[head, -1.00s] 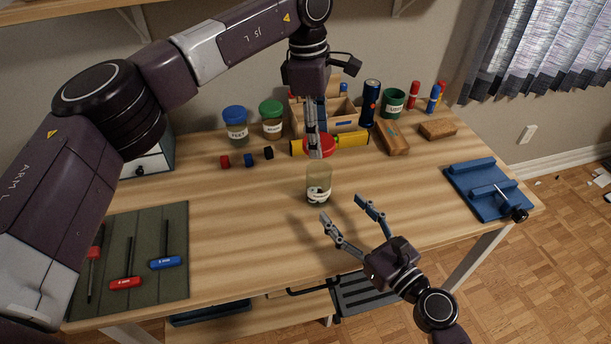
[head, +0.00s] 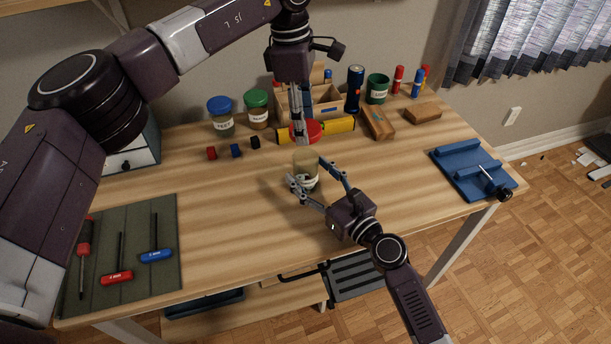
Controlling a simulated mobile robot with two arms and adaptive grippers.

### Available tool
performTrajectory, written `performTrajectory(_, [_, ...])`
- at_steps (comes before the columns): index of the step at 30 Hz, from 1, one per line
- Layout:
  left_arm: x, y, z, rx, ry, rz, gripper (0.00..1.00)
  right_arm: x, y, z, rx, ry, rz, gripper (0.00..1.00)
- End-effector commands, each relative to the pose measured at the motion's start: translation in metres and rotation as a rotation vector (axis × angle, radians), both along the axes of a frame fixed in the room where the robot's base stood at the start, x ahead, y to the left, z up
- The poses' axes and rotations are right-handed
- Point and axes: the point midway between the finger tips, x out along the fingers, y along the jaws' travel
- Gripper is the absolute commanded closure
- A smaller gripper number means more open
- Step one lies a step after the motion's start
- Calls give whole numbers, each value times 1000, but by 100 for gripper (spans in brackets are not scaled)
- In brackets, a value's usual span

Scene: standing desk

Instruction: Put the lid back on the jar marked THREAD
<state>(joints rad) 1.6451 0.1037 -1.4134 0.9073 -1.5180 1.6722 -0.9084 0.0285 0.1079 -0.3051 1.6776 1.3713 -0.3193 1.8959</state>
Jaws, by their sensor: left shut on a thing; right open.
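A clear jar (head: 306,168) with greenish contents stands upright and open near the middle of the desk. Its white label is mostly hidden by a finger, and I cannot read it. My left gripper (head: 298,128) points down and is shut on a red lid (head: 311,131). The lid shows just above the jar mouth, apparently with a small gap. My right gripper (head: 311,175) is open, with its two fingers reaching in around the jar, one at the front left and one on the right. I cannot tell whether they touch the jar.
Behind stand a blue-lidded jar (head: 221,117), a green-lidded jar (head: 257,109), a wooden organiser (head: 333,107) and a dark blue flashlight (head: 355,88). A yellow level (head: 339,125) lies behind the lid. A blue fixture (head: 466,168) sits right, a tool mat (head: 140,276) left.

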Motion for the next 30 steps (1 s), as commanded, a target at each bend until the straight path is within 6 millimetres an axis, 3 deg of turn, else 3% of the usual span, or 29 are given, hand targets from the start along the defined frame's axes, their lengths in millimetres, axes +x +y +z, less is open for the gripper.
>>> performTrajectory(7, [0, 0, 0, 0, 0, 0, 61, 22, 15, 0, 1, -1, -1, 38])
performTrajectory(18, [0, 0, 0, 0, 0, 0, 61, 24, 17, 0, 0, 0, -1, 38])
performTrajectory(30, [0, 0, 0, 0, 0, 0, 61, 24, 17, 0, -1, -1, -1, 82])
